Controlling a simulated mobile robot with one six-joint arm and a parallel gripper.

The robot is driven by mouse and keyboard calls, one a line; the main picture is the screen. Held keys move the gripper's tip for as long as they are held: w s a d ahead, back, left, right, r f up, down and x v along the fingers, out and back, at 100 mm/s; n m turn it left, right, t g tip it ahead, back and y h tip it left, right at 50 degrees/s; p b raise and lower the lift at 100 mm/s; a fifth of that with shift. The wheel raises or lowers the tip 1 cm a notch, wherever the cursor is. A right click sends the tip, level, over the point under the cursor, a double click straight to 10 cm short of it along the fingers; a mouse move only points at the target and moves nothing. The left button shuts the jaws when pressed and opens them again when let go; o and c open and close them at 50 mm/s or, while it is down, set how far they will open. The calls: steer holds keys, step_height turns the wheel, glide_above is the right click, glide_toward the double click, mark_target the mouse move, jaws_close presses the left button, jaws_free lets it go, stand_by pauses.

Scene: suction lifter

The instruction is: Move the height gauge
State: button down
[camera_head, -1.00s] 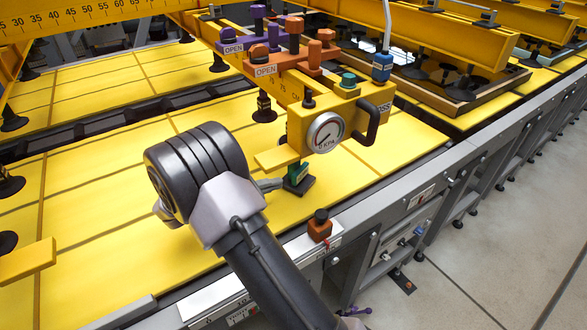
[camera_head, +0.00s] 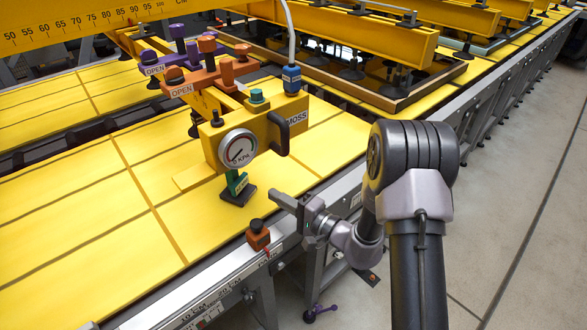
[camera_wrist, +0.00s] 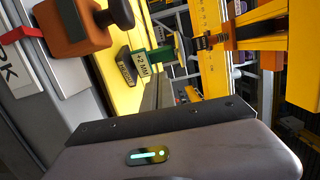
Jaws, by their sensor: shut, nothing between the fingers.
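A small green piece on a dark foot (camera_head: 237,185), apparently the height gauge, stands upright on the yellow deck under the yellow lifter head. In the wrist view its green part (camera_wrist: 158,56) carries a label reading "+2 MM". The jaws are shut and empty.
An orange block with a black knob (camera_head: 258,235) sits on the rail close to my gripper; it looms large in the wrist view (camera_wrist: 80,22). The lifter head with its dial (camera_head: 238,149) overhangs the gauge. Open floor (camera_head: 500,210) lies to the right.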

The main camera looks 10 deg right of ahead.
mark_target(233, 176)
steer(key=shift+w+d+f+t+h, duration=0.15)
steer(key=shift+w+d+t+h, duration=0.1)
steer(key=shift+d, duration=0.15)
steer(key=shift+w+d+f+t+h, duration=0.15)
steer(key=shift+w+d+h, duration=0.1)
steer(key=shift+d, duration=0.15)
steer(key=shift+w, duration=0.25)
steer(key=x, duration=0.9)
steer(key=shift+s+a, duration=0.15)
steer(key=shift+a, duration=0.05)
steer(key=a, duration=0.2)
steer(key=a+b, duration=0.1)
steer(key=shift+w+a, duration=0.4)
steer(key=shift+a, duration=0.2)
steer(key=shift+r, duration=0.1)
steer(key=shift+a+b, duration=0.6)
steer(key=shift+a, duration=0.45)
